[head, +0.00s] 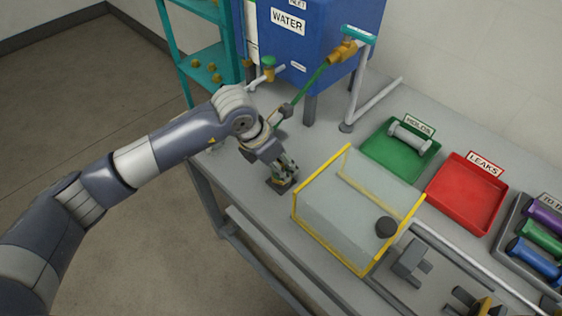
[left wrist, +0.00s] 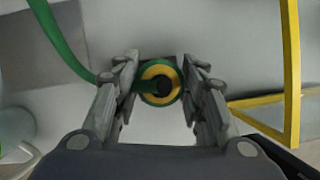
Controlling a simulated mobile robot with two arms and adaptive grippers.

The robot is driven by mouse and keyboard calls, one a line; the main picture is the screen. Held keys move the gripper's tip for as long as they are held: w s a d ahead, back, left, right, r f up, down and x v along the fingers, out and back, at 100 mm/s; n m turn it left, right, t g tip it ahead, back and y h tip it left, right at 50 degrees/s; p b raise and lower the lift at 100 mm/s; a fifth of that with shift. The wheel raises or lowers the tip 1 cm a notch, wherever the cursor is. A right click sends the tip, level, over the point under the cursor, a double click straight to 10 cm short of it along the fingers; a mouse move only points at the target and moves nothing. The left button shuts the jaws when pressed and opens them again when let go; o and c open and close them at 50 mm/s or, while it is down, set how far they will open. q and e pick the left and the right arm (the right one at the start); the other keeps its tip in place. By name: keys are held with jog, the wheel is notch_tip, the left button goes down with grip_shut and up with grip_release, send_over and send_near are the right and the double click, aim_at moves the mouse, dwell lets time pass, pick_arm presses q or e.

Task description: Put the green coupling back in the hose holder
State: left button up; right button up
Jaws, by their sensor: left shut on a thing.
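My left gripper (head: 286,172) is shut on the green coupling (left wrist: 150,97), which shows as a green ring with a yellow inner ring and dark centre between the fingers. In the head view the fingers mostly hide the coupling. The dark hose holder (head: 281,187) is on the bench right below the fingertips. In the left wrist view its dark square edge (left wrist: 178,61) shows behind the coupling. I cannot tell whether the coupling touches or sits in it. The green hose (head: 313,80) runs from the brass valve down behind my gripper. My right gripper is not in view.
A clear guard box with yellow edges (head: 322,238) stands close right of my gripper. The blue water tank (head: 330,22) and a white pipe (head: 362,98) stand behind. A green tray (head: 372,148) and a red tray (head: 462,203) lie to the right. The bench's front edge is near.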

pick_arm(q)
jog(key=o, duration=1.2)
jog(key=shift+o, duration=0.2)
jog(key=v, duration=1.2)
